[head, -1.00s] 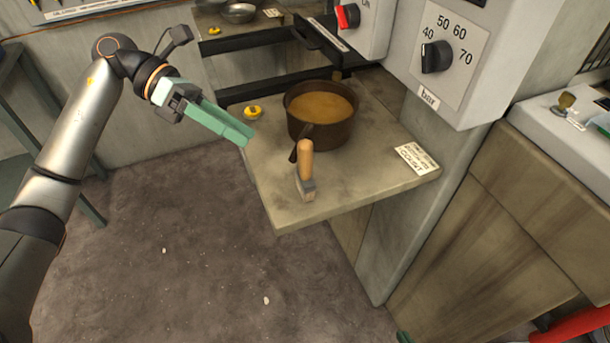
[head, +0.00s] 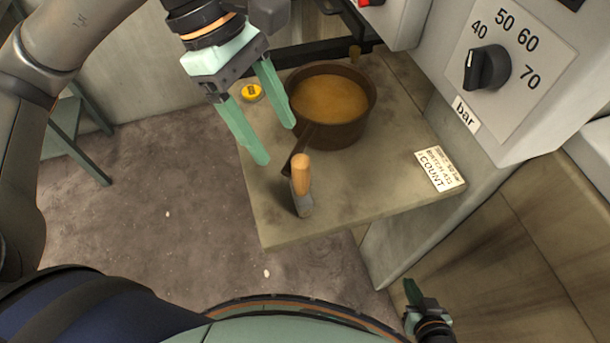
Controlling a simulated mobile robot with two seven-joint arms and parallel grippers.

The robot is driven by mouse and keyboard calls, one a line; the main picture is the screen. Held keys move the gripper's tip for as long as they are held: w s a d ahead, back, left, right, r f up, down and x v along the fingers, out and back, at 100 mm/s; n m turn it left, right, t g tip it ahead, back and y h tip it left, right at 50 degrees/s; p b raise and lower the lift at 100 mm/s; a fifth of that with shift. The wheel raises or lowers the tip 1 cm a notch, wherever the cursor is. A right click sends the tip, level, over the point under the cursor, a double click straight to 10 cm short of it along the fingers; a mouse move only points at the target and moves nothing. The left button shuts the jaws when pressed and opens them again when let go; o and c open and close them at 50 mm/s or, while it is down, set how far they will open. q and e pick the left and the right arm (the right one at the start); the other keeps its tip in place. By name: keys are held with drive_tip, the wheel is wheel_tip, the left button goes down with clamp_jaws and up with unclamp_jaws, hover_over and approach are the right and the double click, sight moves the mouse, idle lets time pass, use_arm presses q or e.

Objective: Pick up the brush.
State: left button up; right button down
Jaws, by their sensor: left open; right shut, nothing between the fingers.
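The brush (head: 301,184) stands near the front of the stone table, with a light wooden handle pointing up and a grey head at the bottom. My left gripper (head: 281,143) is open and empty, with two green fingers pointing down. It is above and to the left of the brush, apart from it. My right gripper (head: 410,290) shows at the bottom right, low and away from the table, with nothing visible in it.
A dark brown pot (head: 350,130) with tan contents stands just behind the brush, its handle reaching towards it. A yellow object (head: 252,92) lies at the table's left edge. A white label card (head: 440,169) lies on the right of the table (head: 365,200). A machine with a pressure dial (head: 487,67) stands at the right.

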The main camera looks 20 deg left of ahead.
sight(307, 192)
use_arm(q)
drive_tip(key=x, duration=0.4)
drive_tip(key=shift+s+d+f, duration=0.1)
drive_tip(key=shift+s+f, duration=0.05)
drive_tip(key=shift+p+x, duration=0.35)
drive_tip(key=shift+x, duration=2.55)
drive_tip(key=shift+d, duration=0.1)
clamp_jaws()
